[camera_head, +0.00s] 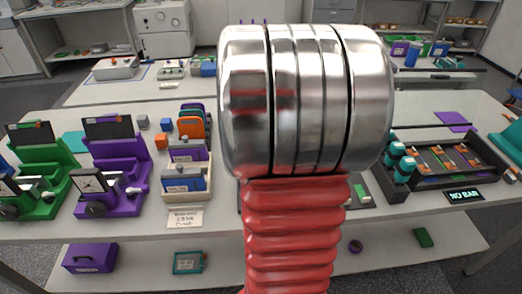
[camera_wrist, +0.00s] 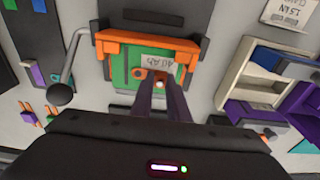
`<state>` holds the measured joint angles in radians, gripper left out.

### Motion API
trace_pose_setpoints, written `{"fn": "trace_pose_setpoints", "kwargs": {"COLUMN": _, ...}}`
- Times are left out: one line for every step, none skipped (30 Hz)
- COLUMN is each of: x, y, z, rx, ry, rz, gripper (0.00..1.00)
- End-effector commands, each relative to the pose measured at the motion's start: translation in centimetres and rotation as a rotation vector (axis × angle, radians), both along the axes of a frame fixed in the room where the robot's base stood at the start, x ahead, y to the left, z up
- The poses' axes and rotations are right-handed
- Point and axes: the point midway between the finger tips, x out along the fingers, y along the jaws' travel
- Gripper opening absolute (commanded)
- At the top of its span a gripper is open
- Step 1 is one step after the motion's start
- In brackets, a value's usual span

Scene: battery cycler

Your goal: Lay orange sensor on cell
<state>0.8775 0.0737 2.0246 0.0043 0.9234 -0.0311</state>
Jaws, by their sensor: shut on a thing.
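In the wrist view, a green cell (camera_wrist: 121,65) with a white "40 Ah" label lies below me inside an orange frame (camera_wrist: 130,42). My gripper (camera_wrist: 160,84) is over the near part of the cell, its two dark fingers close together. An orange ring (camera_wrist: 138,73) shows on the cell just left of the fingertips. I cannot tell whether the held thing touches the cell. In the head view my own arm hides the gripper and the cell.
A lever with a dark knob (camera_wrist: 60,95) stands left of the frame. White and purple holders (camera_wrist: 250,85) are at the right. In the head view, green (camera_head: 40,165) and purple (camera_head: 112,170) fixtures stand left and a dark tray (camera_head: 440,165) stands right.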

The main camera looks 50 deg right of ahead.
Motion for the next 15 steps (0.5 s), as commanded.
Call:
{"fn": "trace_pose_setpoints", "kwargs": {"x": -0.01, "y": 0.0, "z": -0.06, "rx": 0.0, "ry": 0.0, "rz": 0.0, "gripper": 0.0}}
{"fn": "trace_pose_setpoints", "kwargs": {"x": -0.01, "y": -0.01, "z": -0.08, "rx": 0.0, "ry": 0.0, "rz": 0.0, "gripper": 0.0}}
{"fn": "trace_pose_setpoints", "kwargs": {"x": -0.01, "y": -0.01, "z": -0.09, "rx": 0.0, "ry": 0.0, "rz": 0.0, "gripper": 0.0}}
{"fn": "trace_pose_setpoints", "kwargs": {"x": -0.01, "y": -0.01, "z": -0.09, "rx": 0.0, "ry": 0.0, "rz": 0.0, "gripper": 0.0}}
{"fn": "trace_pose_setpoints", "kwargs": {"x": -0.01, "y": -0.01, "z": -0.1, "rx": 0.0, "ry": 0.0, "rz": 0.0, "gripper": 0.0}}
{"fn": "trace_pose_setpoints", "kwargs": {"x": -0.01, "y": -0.01, "z": -0.1, "rx": 0.0, "ry": 0.0, "rz": 0.0, "gripper": 0.0}}
{"fn": "trace_pose_setpoints", "kwargs": {"x": -0.01, "y": -0.01, "z": -0.1, "rx": 0.0, "ry": 0.0, "rz": 0.0, "gripper": 0.0}}
{"fn": "trace_pose_setpoints", "kwargs": {"x": -0.02, "y": -0.03, "z": -0.09, "rx": 0.0, "ry": 0.0, "rz": 0.0, "gripper": 0.0}}
{"fn": "trace_pose_setpoints", "kwargs": {"x": -0.02, "y": -0.03, "z": -0.09, "rx": 0.0, "ry": 0.0, "rz": 0.0, "gripper": 0.0}}
{"fn": "trace_pose_setpoints", "kwargs": {"x": -0.02, "y": -0.03, "z": -0.09, "rx": 0.0, "ry": 0.0, "rz": 0.0, "gripper": 0.15}}
{"fn": "trace_pose_setpoints", "kwargs": {"x": -0.02, "y": -0.03, "z": -0.09, "rx": 0.0, "ry": 0.0, "rz": -0.001, "gripper": 0.17}}
{"fn": "trace_pose_setpoints", "kwargs": {"x": -0.02, "y": -0.03, "z": -0.09, "rx": 0.0, "ry": 0.0, "rz": -0.001, "gripper": 0.2}}
{"fn": "trace_pose_setpoints", "kwargs": {"x": -0.02, "y": -0.03, "z": -0.09, "rx": 0.0, "ry": 0.0, "rz": -0.001, "gripper": 0.22}}
{"fn": "trace_pose_setpoints", "kwargs": {"x": -0.01, "y": -0.04, "z": -0.09, "rx": 0.0, "ry": 0.0, "rz": -0.001, "gripper": 0.24}}
{"fn": "trace_pose_setpoints", "kwargs": {"x": -0.02, "y": -0.04, "z": -0.09, "rx": 0.0, "ry": 0.0, "rz": -0.001, "gripper": 0.27}}
